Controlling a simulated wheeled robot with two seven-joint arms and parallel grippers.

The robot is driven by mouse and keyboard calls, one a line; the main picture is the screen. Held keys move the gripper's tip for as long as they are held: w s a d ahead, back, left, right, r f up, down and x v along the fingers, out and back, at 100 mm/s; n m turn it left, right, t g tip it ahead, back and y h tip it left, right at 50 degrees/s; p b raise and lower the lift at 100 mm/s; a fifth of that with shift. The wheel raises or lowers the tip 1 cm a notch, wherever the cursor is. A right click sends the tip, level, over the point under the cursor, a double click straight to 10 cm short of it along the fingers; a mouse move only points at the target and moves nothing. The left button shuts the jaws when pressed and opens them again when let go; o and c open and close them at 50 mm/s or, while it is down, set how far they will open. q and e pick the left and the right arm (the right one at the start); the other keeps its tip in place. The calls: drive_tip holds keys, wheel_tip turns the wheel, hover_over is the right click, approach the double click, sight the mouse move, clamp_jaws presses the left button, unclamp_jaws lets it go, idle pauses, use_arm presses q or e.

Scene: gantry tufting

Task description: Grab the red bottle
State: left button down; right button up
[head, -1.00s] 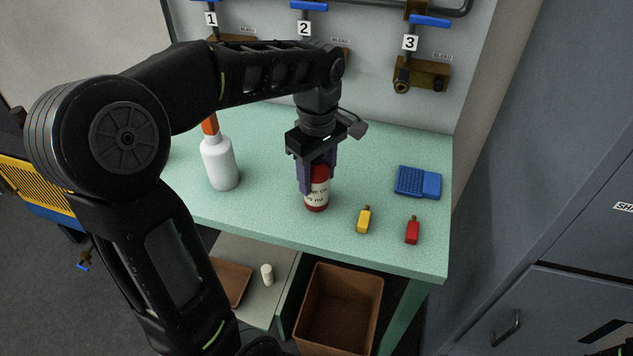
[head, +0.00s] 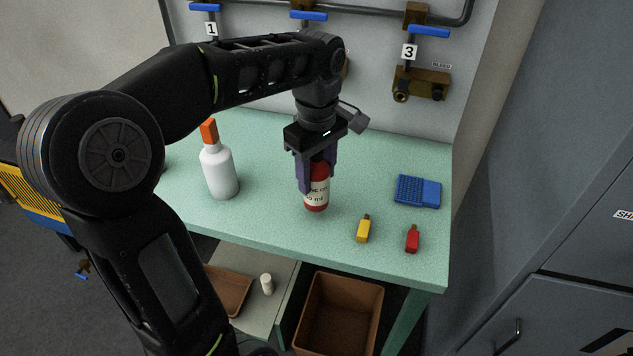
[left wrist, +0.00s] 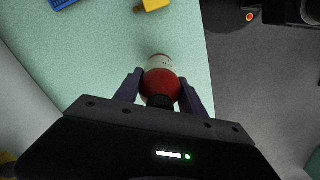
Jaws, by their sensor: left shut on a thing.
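The red bottle (head: 316,196) has a pale label and stands upright on the green table. My left gripper (head: 318,178) comes down from above with its fingers on either side of the bottle's upper part, shut on it. In the left wrist view the bottle (left wrist: 160,85) sits between the two fingertips of my left gripper (left wrist: 160,88). I cannot tell whether its base is off the table. My right gripper is not in view.
A brown bin (head: 340,315) is below. Valves line the back wall.

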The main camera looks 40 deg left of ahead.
use_arm(q)
wheel_tip(320, 180, up, 6)
drive_tip(key=shift+p, duration=0.95)
drive_tip(key=shift+r+p, duration=0.6)
